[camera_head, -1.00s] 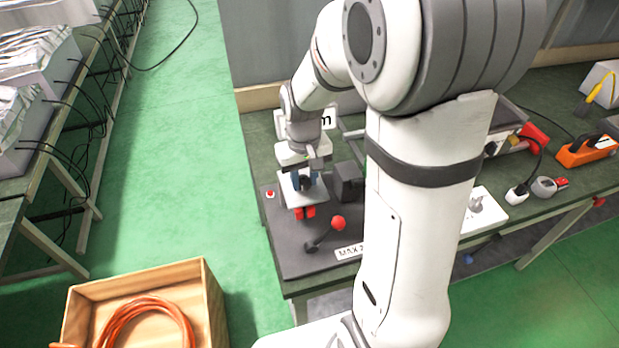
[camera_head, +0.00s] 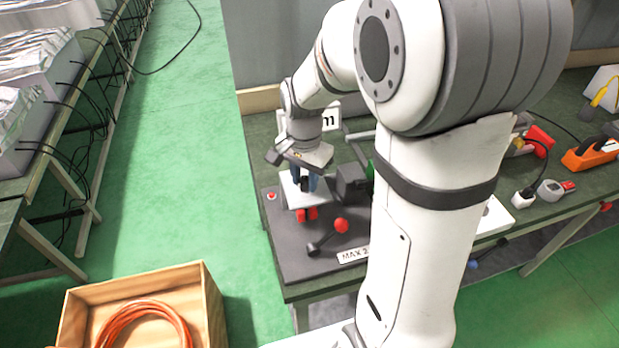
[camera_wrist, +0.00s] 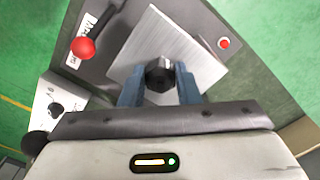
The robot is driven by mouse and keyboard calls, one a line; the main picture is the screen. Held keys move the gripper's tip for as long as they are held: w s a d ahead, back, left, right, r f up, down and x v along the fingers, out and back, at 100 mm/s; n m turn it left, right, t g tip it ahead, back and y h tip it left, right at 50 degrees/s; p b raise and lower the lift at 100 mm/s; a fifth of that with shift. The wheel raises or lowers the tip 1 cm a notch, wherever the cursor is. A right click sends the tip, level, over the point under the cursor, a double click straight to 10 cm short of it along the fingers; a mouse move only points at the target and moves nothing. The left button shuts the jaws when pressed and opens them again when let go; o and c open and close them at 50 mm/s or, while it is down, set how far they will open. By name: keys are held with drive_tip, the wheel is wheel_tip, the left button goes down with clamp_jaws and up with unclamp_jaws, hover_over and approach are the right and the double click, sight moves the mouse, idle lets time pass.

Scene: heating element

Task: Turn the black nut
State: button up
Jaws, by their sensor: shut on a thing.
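The black nut (camera_wrist: 160,73) sits over the light metal plate (camera_wrist: 150,40), seen from above in the wrist view. My gripper (camera_wrist: 160,80) has its two blue fingers on either side of the nut and is shut on it. In the head view my gripper (camera_head: 305,183) is above the same plate (camera_head: 292,198), pointing down. There the nut is a small dark shape (camera_head: 306,184) between the fingers, partly hidden by them.
A dark base (camera_head: 290,250) carries the plate, a lever with a red ball (camera_head: 341,226), and a red button (camera_head: 271,196). A dark block (camera_head: 351,184) stands right of the plate. A wooden box (camera_head: 205,310) with orange cable is on the floor.

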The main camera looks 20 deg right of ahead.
sight(305, 181)
drive_tip(key=shift+w+r+m, duration=0.15)
drive_tip(key=shift+w+m, duration=0.05)
drive_tip(key=shift+m, duration=0.9)
drive_tip(key=o, duration=0.9)
drive_tip(key=shift+d, duration=0.1)
drive_tip(key=shift+c, duration=0.2)
drive_tip(key=shift+o, duration=0.6)
drive_tip(key=shift+s, duration=0.1)
wheel_tip(305, 181, up, 8)
drive_tip(key=shift+f+b, duration=0.2)
drive_tip(key=shift+b, duration=0.1)
